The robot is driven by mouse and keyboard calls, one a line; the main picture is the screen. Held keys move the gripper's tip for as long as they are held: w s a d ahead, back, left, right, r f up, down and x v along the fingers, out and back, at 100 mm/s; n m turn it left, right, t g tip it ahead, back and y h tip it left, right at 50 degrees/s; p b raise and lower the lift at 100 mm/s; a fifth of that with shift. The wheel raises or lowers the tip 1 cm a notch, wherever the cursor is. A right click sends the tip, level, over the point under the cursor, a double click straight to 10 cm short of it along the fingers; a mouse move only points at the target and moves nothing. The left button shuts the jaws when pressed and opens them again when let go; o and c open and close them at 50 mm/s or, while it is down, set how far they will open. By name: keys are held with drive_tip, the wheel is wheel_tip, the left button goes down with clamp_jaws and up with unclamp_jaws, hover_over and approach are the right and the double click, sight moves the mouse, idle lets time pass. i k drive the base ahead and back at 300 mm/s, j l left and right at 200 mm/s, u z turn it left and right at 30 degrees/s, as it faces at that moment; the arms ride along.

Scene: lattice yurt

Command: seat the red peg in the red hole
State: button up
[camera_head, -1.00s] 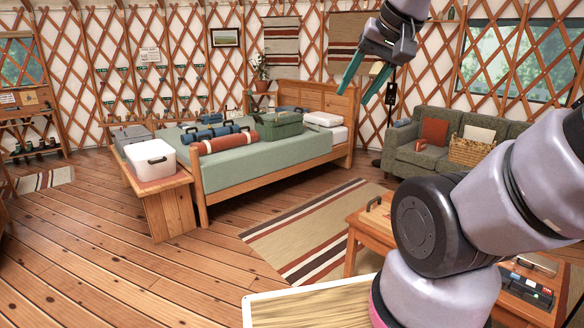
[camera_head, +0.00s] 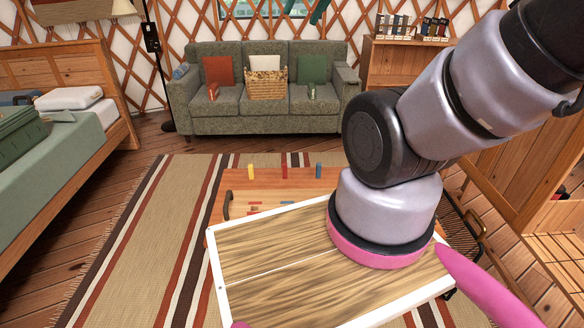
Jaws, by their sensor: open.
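The red peg (camera_head: 284,171) stands upright on a low wooden table (camera_head: 238,182), between a yellow peg (camera_head: 251,171) on its left and a blue peg (camera_head: 319,171) on its right. Small coloured marks, some reddish, show on the tabletop nearer to me. I cannot make out the red hole among them, and my own deck hides the near part of the table. My gripper (camera_head: 320,10) is at the top edge with only its green fingertips in view. It is open, high up and far from the pegs.
A green sofa (camera_head: 212,110) with cushions and a basket (camera_head: 266,84) stands behind the table. A wooden shelf (camera_head: 395,68) is at the back right, the bed (camera_head: 60,160) at the left. A black rack is beside the table at right. The striped rug (camera_head: 135,240) has free room at left.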

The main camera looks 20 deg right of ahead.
sight(237, 204)
drive_tip(key=i+j+z, duration=0.65)
drive_tip(key=k+l, duration=0.15)
drive_tip(key=k, duration=0.6)
drive_tip(key=i+j, duration=0.1)
drive_tip(key=i, duration=0.75)
